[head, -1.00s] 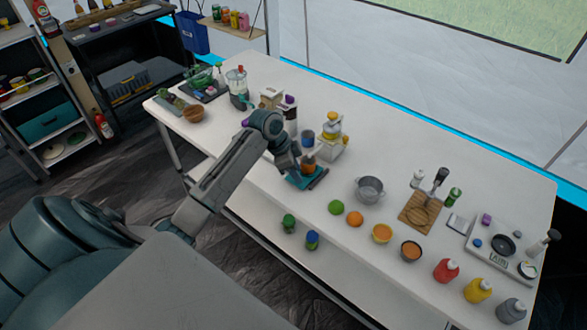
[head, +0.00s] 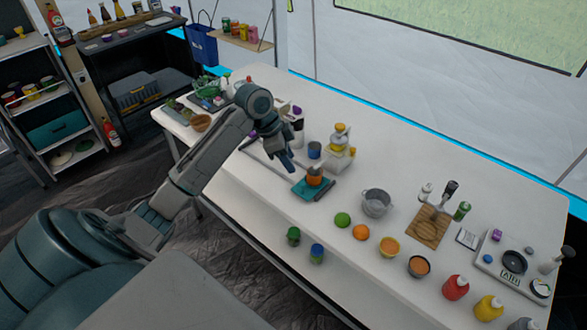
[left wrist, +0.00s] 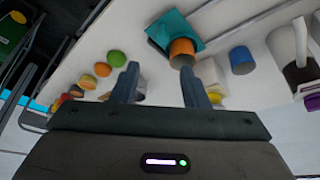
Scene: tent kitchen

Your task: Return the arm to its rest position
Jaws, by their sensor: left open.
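My left arm (head: 190,180) reaches in from the left over the white table (head: 480,180). My left gripper (head: 285,165) is above the table, up and left of an orange cup (head: 315,176) that stands on a teal mat (head: 303,189). In the left wrist view the two fingers of the left gripper (left wrist: 158,88) are apart with nothing held between them. The orange cup (left wrist: 182,50) and the teal mat (left wrist: 160,32) lie beyond the fingertips, apart from them. My right gripper is not in view.
A juicer (head: 340,150) and a blue cup (head: 314,150) stand close to the gripper. A metal pot (head: 376,203), fruit, bowls and bottles fill the table's right part. A wooden bowl (head: 201,123) stands at the left end.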

